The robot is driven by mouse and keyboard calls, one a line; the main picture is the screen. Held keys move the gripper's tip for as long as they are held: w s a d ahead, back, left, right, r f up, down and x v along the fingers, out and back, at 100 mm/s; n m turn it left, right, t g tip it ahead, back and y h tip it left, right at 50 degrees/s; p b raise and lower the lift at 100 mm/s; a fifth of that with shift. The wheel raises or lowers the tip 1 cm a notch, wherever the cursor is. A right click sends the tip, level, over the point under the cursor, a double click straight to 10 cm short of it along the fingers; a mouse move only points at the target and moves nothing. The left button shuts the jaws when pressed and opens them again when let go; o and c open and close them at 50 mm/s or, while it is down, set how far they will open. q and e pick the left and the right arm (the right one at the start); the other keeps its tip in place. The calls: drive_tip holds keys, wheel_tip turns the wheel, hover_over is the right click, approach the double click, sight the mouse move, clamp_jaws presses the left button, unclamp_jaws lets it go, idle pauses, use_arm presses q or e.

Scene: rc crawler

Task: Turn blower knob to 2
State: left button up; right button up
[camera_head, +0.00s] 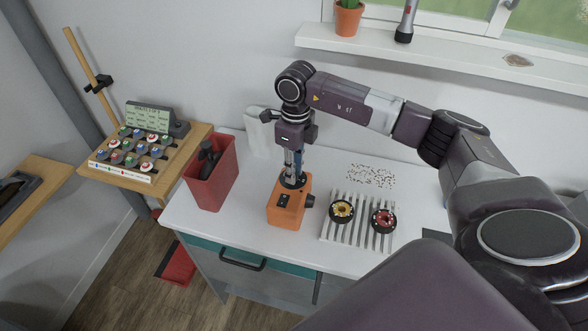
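An orange box-shaped unit (286,212), which I take to be the blower, stands on the white worktop. It has a black round ring on top, a small black switch on its front and a dark knob (309,201) on its right side. The knob's setting is too small to read. My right gripper (293,176) points straight down over the top of the orange unit, close to the black ring. Whether it touches the ring, and whether its fingers are open or shut, I cannot tell. My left gripper is not in view.
A red bin (212,178) with black tools stands left of the unit. A ribbed rack (361,237) with two round parts is close on its right. Small scattered bits (371,176) lie behind the rack. A button panel (130,155) stands on the wooden side table.

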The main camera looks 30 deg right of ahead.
clamp_jaws()
drive_tip(key=shift+m, duration=0.3)
drive_tip(key=m+b, duration=0.2)
drive_tip(key=m, duration=0.1)
drive_tip(key=m+b, duration=0.1)
drive_tip(key=m, duration=0.5)
drive_tip(key=shift+m+b, duration=0.4)
drive_tip(key=m, duration=0.3)
drive_tip(key=shift+a+m+t+b, duration=0.1)
drive_tip(key=shift+m+t+b, duration=0.2)
drive_tip(key=shift+b, duration=0.05)
drive_tip(key=shift+r+m, duration=0.1)
drive_tip(key=shift+m, duration=1.8)
drive_tip(key=shift+w, duration=0.1)
